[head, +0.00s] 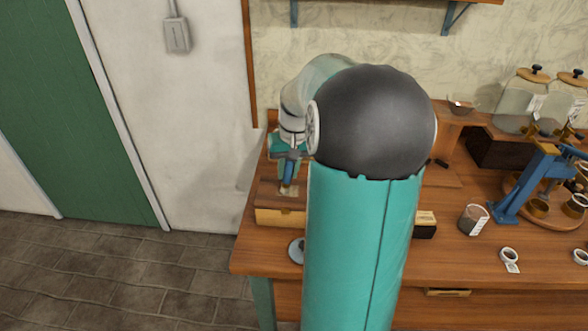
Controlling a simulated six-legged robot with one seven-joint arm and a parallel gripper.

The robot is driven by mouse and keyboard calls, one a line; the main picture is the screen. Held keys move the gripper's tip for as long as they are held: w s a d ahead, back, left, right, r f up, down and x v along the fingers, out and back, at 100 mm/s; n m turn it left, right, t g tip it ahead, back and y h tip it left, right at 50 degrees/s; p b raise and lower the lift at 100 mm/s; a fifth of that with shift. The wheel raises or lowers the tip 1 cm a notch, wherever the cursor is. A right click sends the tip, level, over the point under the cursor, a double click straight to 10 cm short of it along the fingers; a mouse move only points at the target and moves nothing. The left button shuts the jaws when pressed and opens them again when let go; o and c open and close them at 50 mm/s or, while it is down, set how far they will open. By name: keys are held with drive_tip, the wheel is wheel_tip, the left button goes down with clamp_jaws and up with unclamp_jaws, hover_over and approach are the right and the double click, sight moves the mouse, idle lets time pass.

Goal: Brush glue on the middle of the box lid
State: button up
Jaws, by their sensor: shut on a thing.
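A wooden box with a brown lid (268,192) and a paler front (272,217) stands at the left end of the wooden table. My gripper (289,160) is above the lid, pointing down. It is shut on a slim blue thing, apparently the brush (288,180), whose lower end is at or just above the lid. A small pale patch (291,191) shows on the lid around the brush's lower end. I cannot tell whether it is glue or whether the brush touches. My own arm hides the box's right side.
A round grey object (297,250) sits in front of the box, partly hidden. To the right are a black box (425,226), a dark-filled glass (473,219), a tape roll (509,255) and a blue stand (522,190). Lidded jars (522,102) stand behind.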

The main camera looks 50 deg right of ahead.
drive_tip(key=shift+w+a, duration=0.55)
drive_tip(key=shift+w, duration=0.15)
drive_tip(key=shift+s+d, duration=0.1)
drive_tip(key=shift+s+d, duration=0.7)
drive_tip(key=shift+s, duration=0.2)
drive_tip(key=shift+s+d, duration=0.7)
drive_tip(key=shift+s, duration=0.2)
drive_tip(key=shift+w+a, duration=0.75)
drive_tip(key=shift+w, duration=0.2)
drive_tip(key=shift+w+a, duration=0.75)
drive_tip(key=shift+w, duration=0.2)
drive_tip(key=shift+w+d, duration=0.5)
drive_tip(key=shift+d, duration=0.15)
drive_tip(key=shift+r, duration=0.15)
wheel_tip(320, 180, up, 6)
drive_tip(key=shift+f, duration=0.1)
